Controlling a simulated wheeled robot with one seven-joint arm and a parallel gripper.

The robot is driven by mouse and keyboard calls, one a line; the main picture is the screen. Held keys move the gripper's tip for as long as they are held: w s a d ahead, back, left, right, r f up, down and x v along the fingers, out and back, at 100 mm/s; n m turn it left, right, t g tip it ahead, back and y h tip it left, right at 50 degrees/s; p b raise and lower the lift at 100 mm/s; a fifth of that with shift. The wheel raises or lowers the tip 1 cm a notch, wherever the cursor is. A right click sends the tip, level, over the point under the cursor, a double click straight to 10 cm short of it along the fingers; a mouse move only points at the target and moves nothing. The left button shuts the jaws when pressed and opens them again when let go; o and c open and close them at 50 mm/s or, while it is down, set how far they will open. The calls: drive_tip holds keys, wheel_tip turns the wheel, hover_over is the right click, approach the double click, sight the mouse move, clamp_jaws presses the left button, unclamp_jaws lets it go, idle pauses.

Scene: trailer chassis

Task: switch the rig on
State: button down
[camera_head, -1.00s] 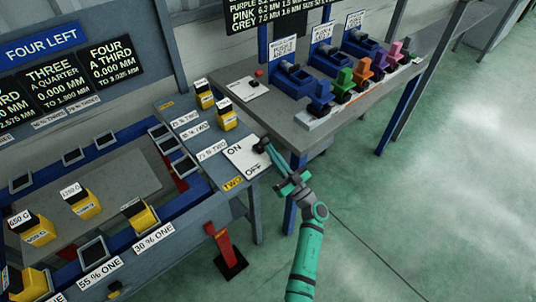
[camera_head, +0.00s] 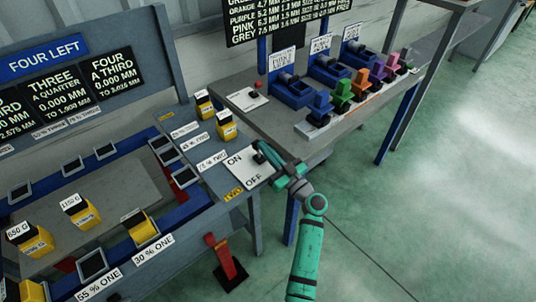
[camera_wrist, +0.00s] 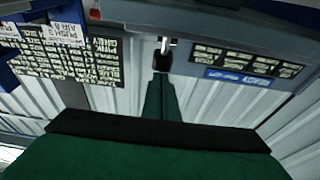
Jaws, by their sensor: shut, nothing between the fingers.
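The switch plate (camera_head: 244,168) is white, marked ON at its far side and OFF at its near side. It lies at the right end of the blue-grey bench. Its small dark switch (camera_head: 258,157) is partly hidden by my gripper. My gripper (camera_head: 264,148) is shut and empty, with its fingertips right at the switch. In the wrist view, the shut green fingers (camera_wrist: 161,78) point at a dark block with a pale metal part (camera_wrist: 162,54) just beyond the tips. I cannot tell if they touch, or which way the switch is set.
Yellow weights (camera_head: 226,126) stand on the bench near the plate. A grey table (camera_head: 282,118) behind holds blue fixtures, coloured clamps and another white plate with a red button (camera_head: 257,86). A red pedal-like part (camera_head: 226,262) stands below. Floor at right is clear.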

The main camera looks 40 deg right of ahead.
drive_tip(key=shift+x, duration=1.25)
drive_tip(key=shift+w+r, duration=0.1)
drive_tip(key=shift+r, duration=0.1)
drive_tip(key=s+r, duration=0.6)
drive_tip(key=s, duration=0.6)
drive_tip(key=shift+r, duration=0.35)
drive_tip(key=shift+s, duration=0.1)
